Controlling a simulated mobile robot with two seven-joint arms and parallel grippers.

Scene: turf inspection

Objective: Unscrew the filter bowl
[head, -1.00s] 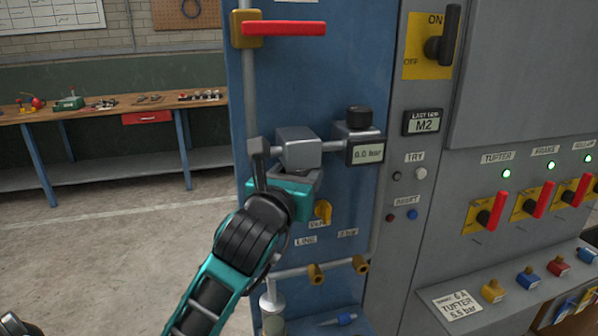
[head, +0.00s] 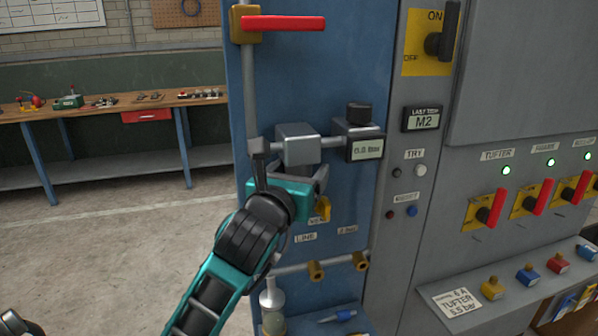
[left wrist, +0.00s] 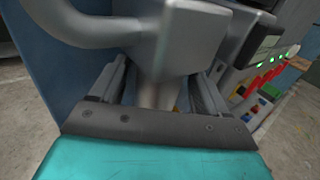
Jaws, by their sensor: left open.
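The grey filter housing (head: 296,144) sits in the pipe line on the blue panel. In the left wrist view the housing (left wrist: 195,42) fills the top, and a paler rounded part, seemingly the filter bowl (left wrist: 158,95), hangs below it. My left gripper (head: 312,180) is directly under the housing in the head view and hides the bowl there. In the left wrist view its two fingers stand apart, one on each side of the bowl. I cannot tell whether either finger touches it. My right gripper is not in view.
A black-knobbed regulator with a pressure display (head: 367,149) is right of the housing. A red-handled valve (head: 284,23) is above, a yellow valve (head: 323,208) just below my gripper. Red levers (head: 491,208) are at right. A workbench (head: 110,112) stands behind left.

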